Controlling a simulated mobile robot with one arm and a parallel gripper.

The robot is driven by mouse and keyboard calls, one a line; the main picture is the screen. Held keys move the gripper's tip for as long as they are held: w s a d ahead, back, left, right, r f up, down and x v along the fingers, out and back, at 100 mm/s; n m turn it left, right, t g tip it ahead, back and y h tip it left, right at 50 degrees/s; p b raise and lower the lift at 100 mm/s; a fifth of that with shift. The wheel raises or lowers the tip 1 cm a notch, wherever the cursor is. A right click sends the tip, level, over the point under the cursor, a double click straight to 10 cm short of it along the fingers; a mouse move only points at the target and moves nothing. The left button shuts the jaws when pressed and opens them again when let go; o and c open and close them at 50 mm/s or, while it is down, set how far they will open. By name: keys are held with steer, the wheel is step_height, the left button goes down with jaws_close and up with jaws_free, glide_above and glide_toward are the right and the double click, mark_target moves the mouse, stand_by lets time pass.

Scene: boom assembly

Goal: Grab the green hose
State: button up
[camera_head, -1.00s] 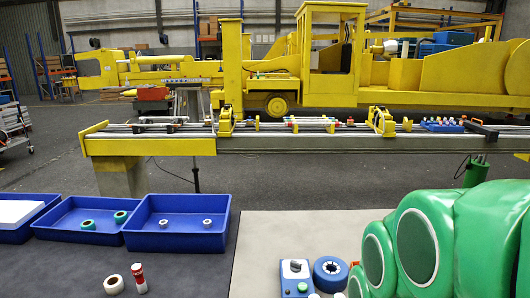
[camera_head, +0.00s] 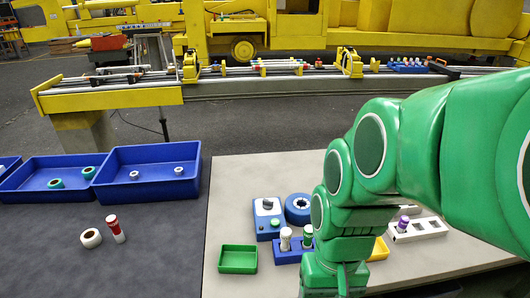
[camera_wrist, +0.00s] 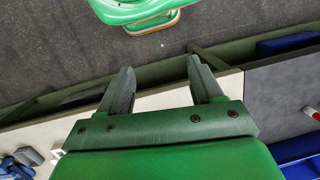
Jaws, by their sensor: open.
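A small white cylinder with a green top, which looks like the green hose (camera_head: 308,236), stands upright in a blue holder (camera_head: 288,256) on the light table. A similar cylinder with a pale top (camera_head: 285,239) stands just left of it. My green arm comes in from the right, with its end low in the head view, close to the right of the holder and partly covering it. In the wrist view my gripper (camera_wrist: 160,80) has its two dark fingers spread, with nothing between them. The hose is not recognisable in the wrist view.
A green tray (camera_head: 238,259) lies left of the holder. A blue button box (camera_head: 268,218) and a blue ring (camera_head: 298,208) stand behind it. A white rack (camera_head: 418,230) and a yellow tray (camera_head: 379,249) are to the right. Blue bins (camera_head: 146,172) sit on the dark table.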

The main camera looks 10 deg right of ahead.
steer(key=w+a+f+m+y, duration=0.25)
steer(key=w+m+y, duration=0.2)
steer(key=w, duration=0.45)
steer(key=m+t+y, duration=0.7)
steer(key=m+t, duration=0.1)
steer(key=m, duration=1)
glide_toward(308, 241)
steer(key=shift+h, duration=0.25)
steer(key=shift+w+r+x, duration=0.15)
steer(key=shift+w+x, duration=0.05)
steer(key=shift+x, duration=1.05)
steer(key=shift+w+r+x, duration=0.2)
steer(key=shift+x, duration=1.1)
steer(key=shift+w+r+x, duration=0.15)
steer(key=shift+w+x, duration=0.05)
steer(key=shift+x, duration=1.05)
steer(key=shift+d, duration=0.1)
jaws_close()
